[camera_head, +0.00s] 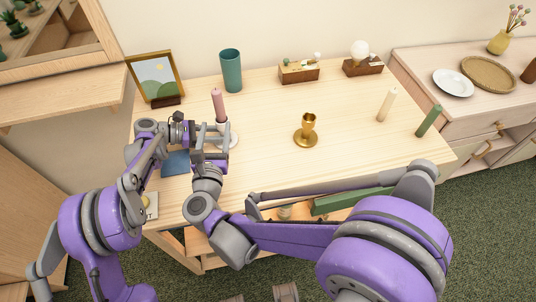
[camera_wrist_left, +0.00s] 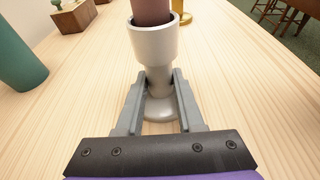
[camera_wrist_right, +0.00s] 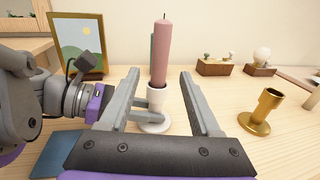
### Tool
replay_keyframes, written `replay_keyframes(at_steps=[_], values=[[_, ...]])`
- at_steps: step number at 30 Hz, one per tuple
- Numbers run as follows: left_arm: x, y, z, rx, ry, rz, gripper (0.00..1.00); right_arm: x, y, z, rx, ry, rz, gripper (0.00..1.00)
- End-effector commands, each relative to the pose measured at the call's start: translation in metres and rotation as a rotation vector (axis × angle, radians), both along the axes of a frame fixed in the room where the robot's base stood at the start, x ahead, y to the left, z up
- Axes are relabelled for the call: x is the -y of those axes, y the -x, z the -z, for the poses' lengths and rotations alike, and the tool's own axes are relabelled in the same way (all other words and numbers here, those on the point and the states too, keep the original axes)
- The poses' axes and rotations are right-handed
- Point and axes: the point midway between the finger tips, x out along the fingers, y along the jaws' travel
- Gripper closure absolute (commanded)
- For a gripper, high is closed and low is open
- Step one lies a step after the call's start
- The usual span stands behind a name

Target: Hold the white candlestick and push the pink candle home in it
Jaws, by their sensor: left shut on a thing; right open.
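The white candlestick (camera_wrist_left: 153,45) stands upright on the table, with a round base and a cup on top. The pink candle (camera_wrist_right: 161,50) stands upright in its cup; it also shows in the head view (camera_head: 218,105). How deep it sits is unclear. My left gripper (camera_wrist_left: 160,88) is shut on the candlestick's stem below the cup. My right gripper (camera_wrist_right: 161,80) is open, its fingers apart and pointing towards the candlestick, which shows between them; nothing is held in it. In the head view my arms partly hide the candlestick.
A brass candlestick (camera_head: 307,131) stands to the right, with a cream candle (camera_head: 386,104) and a green candle (camera_head: 428,121) beyond. A teal vase (camera_head: 231,71), picture frame (camera_head: 156,78) and wooden boxes (camera_head: 299,72) line the back. A blue book (camera_wrist_right: 62,154) lies at left.

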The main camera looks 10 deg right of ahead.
Motion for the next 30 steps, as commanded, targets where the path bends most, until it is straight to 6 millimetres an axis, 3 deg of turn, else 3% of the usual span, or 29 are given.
replay_keyframes(at_steps=[5, 8, 12, 16, 20, 23, 27, 30], values=[[0.0, 0.0, 0.0, 0.0, 0.0, 0.0, 0.94, 0.002, -0.002, -0.006, 0.001, 0.043, -0.019, 0.36], [0.0, 0.0, 0.0, 0.0, 0.0, 0.0, 0.94, 0.005, -0.005, -0.021, 0.005, 0.185, -0.081, 0.36], [0.0, 0.0, 0.0, 0.0, 0.0, 0.0, 0.94, 0.011, -0.004, -0.049, 0.007, 0.577, -0.234, 0.36], [0.0, 0.0, 0.0, 0.0, 0.0, 0.0, 0.94, 0.018, 0.012, -0.054, -0.015, 1.058, -0.404, 0.36], [0.0, 0.0, 0.0, 0.0, 0.0, 0.0, 0.94, 0.034, 0.042, -0.032, -0.062, 1.541, -0.587, 0.36], [0.0, 0.0, 0.0, 0.0, 0.0, 0.0, 0.94, 0.057, 0.074, -0.001, -0.117, 1.898, -0.756, 0.36], [0.0, 0.0, 0.0, 0.0, 0.0, 0.0, 0.94, 0.103, 0.131, 0.048, -0.205, 2.326, -1.053, 0.36], [0.0, 0.0, 0.0, 0.0, 0.0, 0.0, 0.94, 0.139, 0.172, 0.076, -0.258, 2.537, -1.287, 0.36]])
